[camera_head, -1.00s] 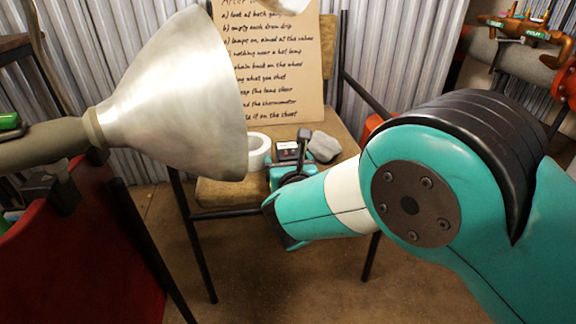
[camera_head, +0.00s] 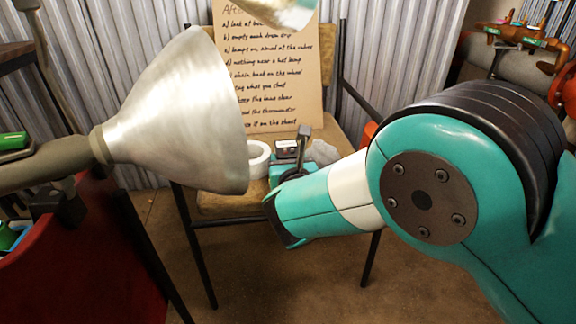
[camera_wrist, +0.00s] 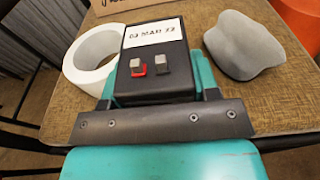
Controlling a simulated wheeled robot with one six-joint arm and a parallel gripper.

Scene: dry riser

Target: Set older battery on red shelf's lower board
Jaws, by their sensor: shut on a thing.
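A black battery (camera_wrist: 155,65) with a white date label ending in MAR 22 and two terminals, one with a red base, is in the wrist view. My gripper (camera_wrist: 155,92) is shut on it, with a teal finger on each side. In the head view the battery (camera_head: 287,150) is small, over the brown chair seat (camera_head: 225,202), and my gripper (camera_head: 289,174) is partly hidden by my wrist. I cannot tell whether the battery touches the seat. A red panel (camera_head: 75,255) stands at the left; I cannot tell whether it belongs to the red shelf.
A white tape roll (camera_head: 258,160) and a grey lump (camera_head: 326,152) flank the battery closely. A handwritten cardboard sign (camera_head: 268,85) leans on the chair back. A large metal lamp shade (camera_head: 180,110) fills the left middle. Open floor (camera_head: 290,290) shows in front of the chair.

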